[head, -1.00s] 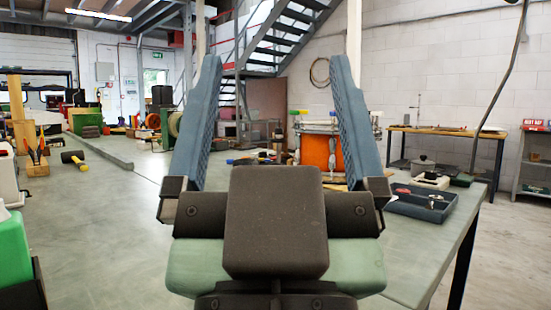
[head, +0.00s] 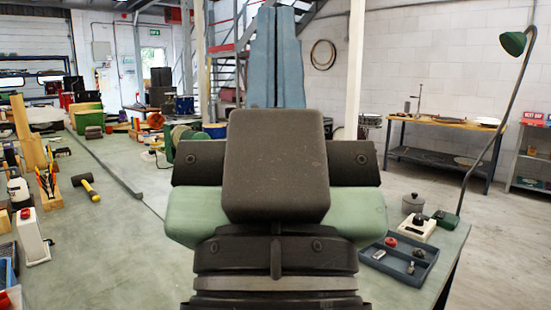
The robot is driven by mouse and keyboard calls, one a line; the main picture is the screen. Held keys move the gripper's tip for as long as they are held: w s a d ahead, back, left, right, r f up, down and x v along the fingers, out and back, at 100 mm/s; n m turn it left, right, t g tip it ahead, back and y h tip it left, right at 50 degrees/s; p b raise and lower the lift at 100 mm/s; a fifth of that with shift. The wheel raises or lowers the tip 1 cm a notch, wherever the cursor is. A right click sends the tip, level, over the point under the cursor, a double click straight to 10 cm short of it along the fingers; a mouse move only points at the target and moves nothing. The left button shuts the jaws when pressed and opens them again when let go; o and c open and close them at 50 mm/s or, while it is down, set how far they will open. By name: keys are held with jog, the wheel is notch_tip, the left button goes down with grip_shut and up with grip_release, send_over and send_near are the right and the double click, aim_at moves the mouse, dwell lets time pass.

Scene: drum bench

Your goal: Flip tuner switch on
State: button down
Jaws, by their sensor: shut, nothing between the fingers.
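My gripper (head: 276,12) is shut, its two blue fingers together and pointing up in the middle of the head view. It is empty and touches nothing that I can see. A small white box with a dark top (head: 417,227) stands on the bench at the right. A white upright device with a red top (head: 31,236) stands at the left. I cannot tell which one is the tuner, and no switch position is readable. My gripper is apart from both in the picture.
The green-grey bench (head: 110,240) has bare room left of my gripper. A blue tray (head: 399,262) with small parts, a grey pot (head: 412,203) and a green lamp (head: 513,43) are at the right. A mallet (head: 86,187) and a tool block (head: 48,188) are at the left.

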notch_tip(320, 180, up, 20)
jog(key=p, duration=1.7)
jog(key=shift+f, duration=0.1)
